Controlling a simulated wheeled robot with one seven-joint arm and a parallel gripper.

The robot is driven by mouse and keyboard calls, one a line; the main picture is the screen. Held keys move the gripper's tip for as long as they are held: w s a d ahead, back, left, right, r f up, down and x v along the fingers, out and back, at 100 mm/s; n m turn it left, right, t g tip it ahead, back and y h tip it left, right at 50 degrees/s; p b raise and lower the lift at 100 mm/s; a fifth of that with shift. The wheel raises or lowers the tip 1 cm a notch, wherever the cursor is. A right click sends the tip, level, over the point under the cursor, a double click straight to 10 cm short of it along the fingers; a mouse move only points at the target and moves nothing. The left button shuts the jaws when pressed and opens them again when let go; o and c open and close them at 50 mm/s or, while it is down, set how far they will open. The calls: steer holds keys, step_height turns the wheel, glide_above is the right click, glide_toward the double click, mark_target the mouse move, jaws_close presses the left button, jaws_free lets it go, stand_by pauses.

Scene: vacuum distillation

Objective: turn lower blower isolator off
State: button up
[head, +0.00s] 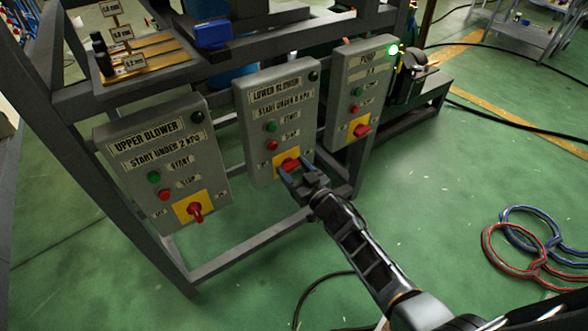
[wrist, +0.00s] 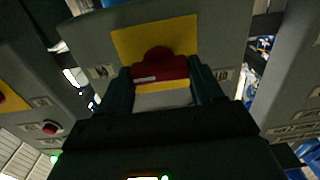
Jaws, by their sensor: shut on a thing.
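The lower blower panel (head: 275,110) is a grey box hung on the frame, with a green and a red button. Its isolator is a red knob (head: 289,164) on a yellow plate (wrist: 185,35) at the panel's lower end. My gripper (head: 295,168) reaches it from the lower right, its two fingers on either side of the knob. In the wrist view, the red knob (wrist: 158,66) sits between the dark fingers, which are shut on it. A pale mark shows on the knob's left part. I cannot tell which label the knob points to.
The upper blower panel (head: 160,150) hangs to the left with its own red isolator (head: 195,211). Red and blue hoses (head: 520,240) lie coiled on the green floor at right.

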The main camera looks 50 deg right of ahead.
steer(key=shift+c, duration=1.2)
steer(key=shift+n, duration=0.3)
steer(key=n+b, duration=0.1)
steer(key=n, duration=0.2)
steer(key=shift+a+f+n+b, duration=0.1)
steer(key=shift+n+b, duration=0.2)
steer(key=shift+n, duration=0.1)
steer(key=n+b, duration=0.1)
steer(key=n, duration=0.3)
steer(key=shift+w+a+b, duration=0.1)
steer(key=shift+b, duration=0.3)
steer(key=n+b, duration=0.2)
steer(key=n, duration=0.3)
steer(key=shift+f, duration=0.15)
steer(key=shift+n+b, duration=0.85)
steer(key=shift+n, duration=1.45)
steer(key=o, duration=1)
